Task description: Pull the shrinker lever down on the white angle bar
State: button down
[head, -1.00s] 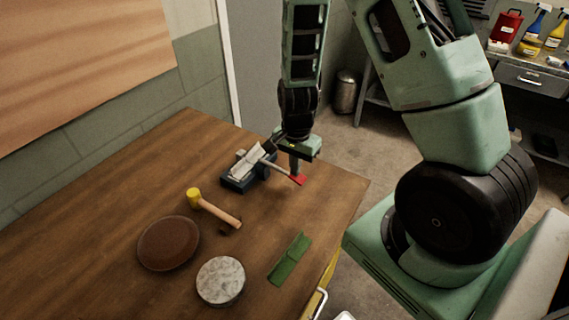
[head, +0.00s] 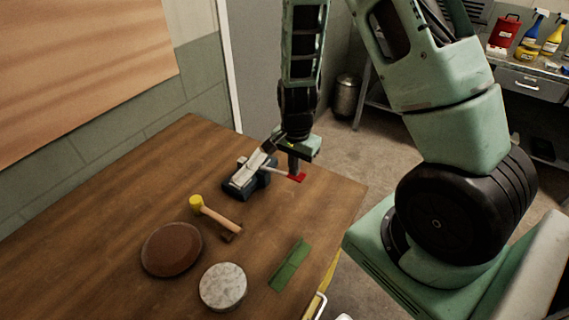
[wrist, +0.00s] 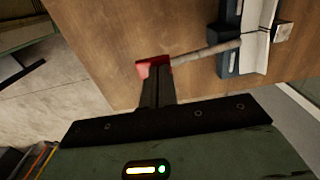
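The shrinker (head: 240,190), a dark blue tool, sits on the wooden table with the white angle bar (head: 243,176) at its jaws. It also shows at the top right of the wrist view (wrist: 229,62). Its grey lever (wrist: 205,51) sticks out sideways and ends in a red grip (wrist: 147,68). My gripper (head: 294,170) points down at the lever's outer end. Its dark fingers (wrist: 155,82) are together and overlap the red grip in the wrist view. Whether the grip is between the fingers or only touched by them cannot be told.
A yellow-headed mallet (head: 215,214), a brown round pad (head: 171,249), a grey round block (head: 223,286) and a green strip (head: 289,264) lie nearer on the table. The table's right edge is close to my gripper. Bare table lies left of the shrinker.

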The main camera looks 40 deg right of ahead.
notch_tip(320, 180, up, 7)
jog(key=p, duration=0.6)
jog(key=shift+r, duration=0.2)
dwell(0.6)
